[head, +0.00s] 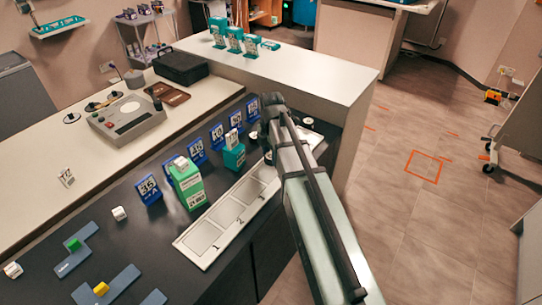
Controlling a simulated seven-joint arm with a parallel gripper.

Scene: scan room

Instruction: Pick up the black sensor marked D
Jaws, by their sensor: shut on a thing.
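My arm reaches in from the bottom right, and its dark end is over the far right part of the black counter. My gripper (268,138) shows only as a small dark part at the arm's left edge. Its fingertips, and whatever is between them, are too small and hidden to make out. I cannot pick out a black sensor marked D. Several blue cards with numbers and letters stand in a row on the black counter, the nearest one (148,190) marked A. A green box (187,184) and a smaller teal box (234,158) stand in front of the row.
A white tray (178,242) with numbered places lies along the counter's front edge, its far end behind my arm. Blue-grey pieces (75,255), with green and yellow blocks, lie at the near left. A grey device (128,117) and a black case (181,67) occupy the light counter behind.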

